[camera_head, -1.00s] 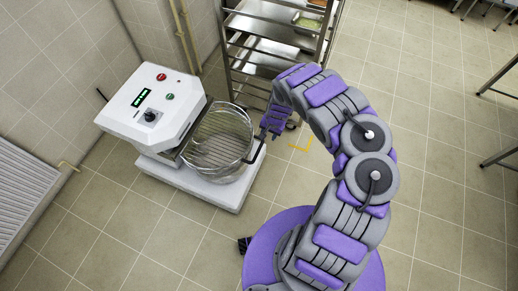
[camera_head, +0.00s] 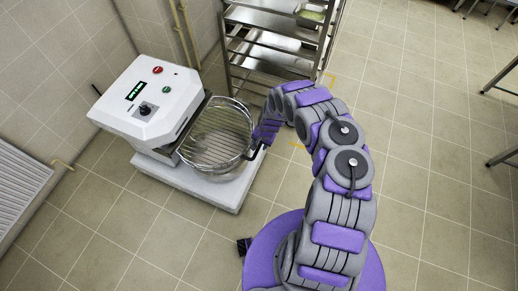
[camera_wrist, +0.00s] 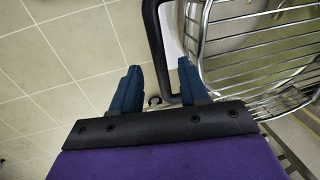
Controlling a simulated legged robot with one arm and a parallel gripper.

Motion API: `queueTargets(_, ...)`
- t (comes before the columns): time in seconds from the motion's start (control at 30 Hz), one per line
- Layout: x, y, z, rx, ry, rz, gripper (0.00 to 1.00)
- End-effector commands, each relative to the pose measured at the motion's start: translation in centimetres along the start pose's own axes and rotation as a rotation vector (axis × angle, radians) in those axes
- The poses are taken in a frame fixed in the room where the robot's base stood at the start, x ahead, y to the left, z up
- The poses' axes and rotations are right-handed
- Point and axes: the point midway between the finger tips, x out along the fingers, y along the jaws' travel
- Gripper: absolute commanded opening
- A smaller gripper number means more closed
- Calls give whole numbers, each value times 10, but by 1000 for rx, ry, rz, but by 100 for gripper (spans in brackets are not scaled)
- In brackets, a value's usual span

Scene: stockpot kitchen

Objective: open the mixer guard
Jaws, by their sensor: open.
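The mixer guard (camera_head: 222,135) is a metal wire cage over the bowl of the white mixer (camera_head: 150,100). It appears closed over the bowl. A black handle (camera_head: 255,152) sticks out at the guard's right side. My gripper (camera_head: 263,137) is at this handle, its fingertips partly hidden by my own arm. In the wrist view, my gripper (camera_wrist: 160,84) is open, with one dark blue finger on each side of the black handle bar (camera_wrist: 155,45). I cannot tell whether either finger touches it. The guard's wires (camera_wrist: 245,50) lie right of the fingers.
A steel rack (camera_head: 275,45) with trays stands behind the mixer, close to my arm. A wall with a radiator (camera_head: 20,185) is at the left. The tiled floor (camera_head: 430,180) is clear at the right, with steel table legs at the far right edge.

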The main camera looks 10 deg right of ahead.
Motion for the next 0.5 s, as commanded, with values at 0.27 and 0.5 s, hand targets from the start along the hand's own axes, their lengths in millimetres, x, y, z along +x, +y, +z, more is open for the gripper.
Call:
queueTargets(0.27, 28, 0, 1, -1, -1, 1, 44)
queueTargets(0.5, 30, 0, 0, 1, 0, 1, 44)
